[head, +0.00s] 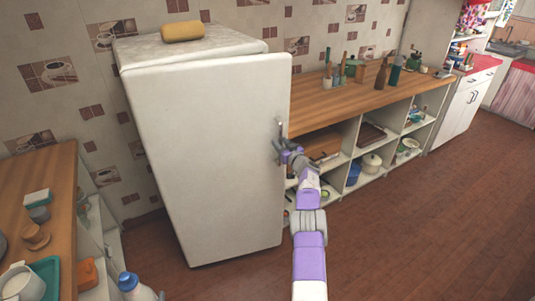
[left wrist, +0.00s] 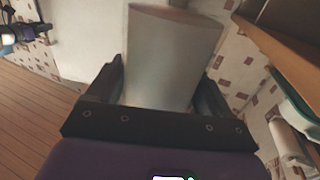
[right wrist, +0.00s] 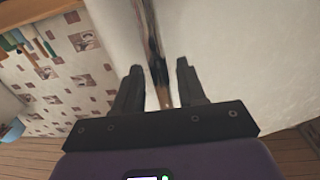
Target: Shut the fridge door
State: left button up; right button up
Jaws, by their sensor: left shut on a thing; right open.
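The white fridge (head: 190,52) stands against the tiled wall in the head view. Its door (head: 205,150) appears a little ajar, with its right edge standing out past the body. The metal handle (head: 280,128) is near that edge. My right gripper (head: 281,150) is at the handle, with its fingers open. In the right wrist view the fingers (right wrist: 160,68) stand apart on either side of the dark, shiny handle (right wrist: 153,40); contact cannot be told. My left gripper (left wrist: 162,72) is outside the head view and shut on a pale grey thing (left wrist: 165,60).
A wooden counter with open shelves (head: 345,102) stands right of the fridge, bearing bottles and jars. Another counter (head: 62,190) at the left holds a teal tray (head: 48,272) and cups. A yellow loaf-like thing (head: 182,31) lies on the fridge. The brown floor (head: 420,230) is clear at right.

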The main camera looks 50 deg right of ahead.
pick_arm(q)
jog(key=shift+r, duration=0.35)
jog(key=shift+r+p, duration=0.3)
jog(key=shift+p, duration=0.15)
pick_arm(e)
jog(key=shift+v, duration=1.2)
pick_arm(q)
jog(key=shift+r+p, duration=0.35)
pick_arm(e)
jog(key=v, duration=0.9)
jog(key=shift+a, duration=0.25)
